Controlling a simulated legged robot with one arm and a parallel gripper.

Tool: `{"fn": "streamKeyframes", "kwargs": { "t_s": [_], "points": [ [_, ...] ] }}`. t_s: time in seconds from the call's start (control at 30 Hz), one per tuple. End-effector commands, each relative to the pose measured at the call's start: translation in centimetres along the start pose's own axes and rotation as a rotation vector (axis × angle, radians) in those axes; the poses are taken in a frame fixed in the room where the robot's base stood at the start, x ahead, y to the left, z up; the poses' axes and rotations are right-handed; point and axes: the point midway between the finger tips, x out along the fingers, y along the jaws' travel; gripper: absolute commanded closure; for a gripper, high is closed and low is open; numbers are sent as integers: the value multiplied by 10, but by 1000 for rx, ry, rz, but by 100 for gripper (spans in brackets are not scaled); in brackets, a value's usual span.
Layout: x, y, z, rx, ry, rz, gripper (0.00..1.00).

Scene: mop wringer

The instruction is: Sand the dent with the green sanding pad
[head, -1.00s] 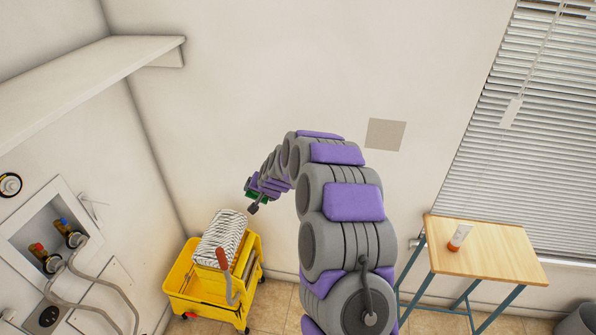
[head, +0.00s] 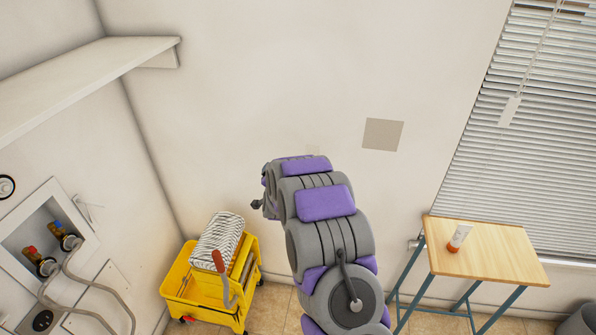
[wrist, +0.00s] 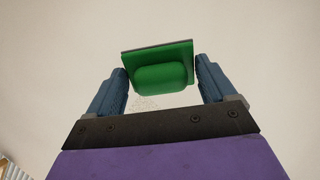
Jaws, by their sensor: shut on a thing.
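My gripper (wrist: 160,74) is shut on the green sanding pad (wrist: 160,75), with one blue-grey finger on each side of it. The pad's rounded grip faces my wrist camera, and its flat plate with a dark edge is toward the pale wall. I cannot tell whether it touches the wall. A faint speckled patch (wrist: 148,102), perhaps the dent, shows on the wall just below the pad in the wrist view. In the head view my arm hides the pad and most of the gripper.
A yellow mop bucket with wringer (head: 190,290) stands on the floor at lower left, with a striped pad (head: 217,240) on top. A beige square (head: 383,134) is on the wall. A shelf (head: 90,75) juts out upper left.

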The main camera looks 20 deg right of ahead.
Motion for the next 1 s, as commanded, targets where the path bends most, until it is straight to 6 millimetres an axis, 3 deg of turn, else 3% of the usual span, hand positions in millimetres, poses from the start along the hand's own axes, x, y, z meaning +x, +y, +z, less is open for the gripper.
{"fn": "streamKeyframes", "kwargs": {
  "t_s": [0.17, 0.4, 0.67, 1.0],
  "points": [
    [10, 20, -26, 34, 223, -19, 50],
    [4, 38, -60, 49, 423, -34, 50],
    [8, 42, -70, 50, 453, -35, 50],
    [34, 40, -83, 50, 453, -37, 50]
  ]
}}
